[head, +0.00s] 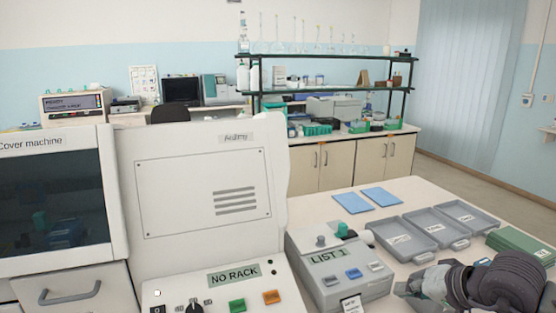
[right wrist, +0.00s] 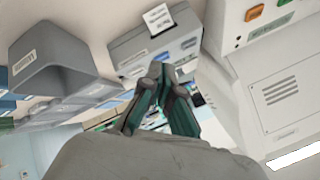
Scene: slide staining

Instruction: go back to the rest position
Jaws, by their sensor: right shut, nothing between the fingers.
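My right gripper (head: 418,287) is at the lower right of the head view, above the bench and to the right of the grey LIST 1 device. In the right wrist view its fingers (right wrist: 158,72) meet at the tips, with nothing between them. The grey LIST 1 device (head: 325,282) stands on the bench; it also shows in the right wrist view (right wrist: 128,50), behind the fingertips. I cannot tell whether the gripper touches anything. My left gripper does not show in either view.
The white machine with the NO RACK display (head: 205,190) and the Cover machine (head: 50,200) stand at the left. Grey trays (head: 405,238), two blue pads (head: 352,203) and a green box (head: 520,247) lie on the bench (head: 315,208). A shelf (head: 330,87) stands behind.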

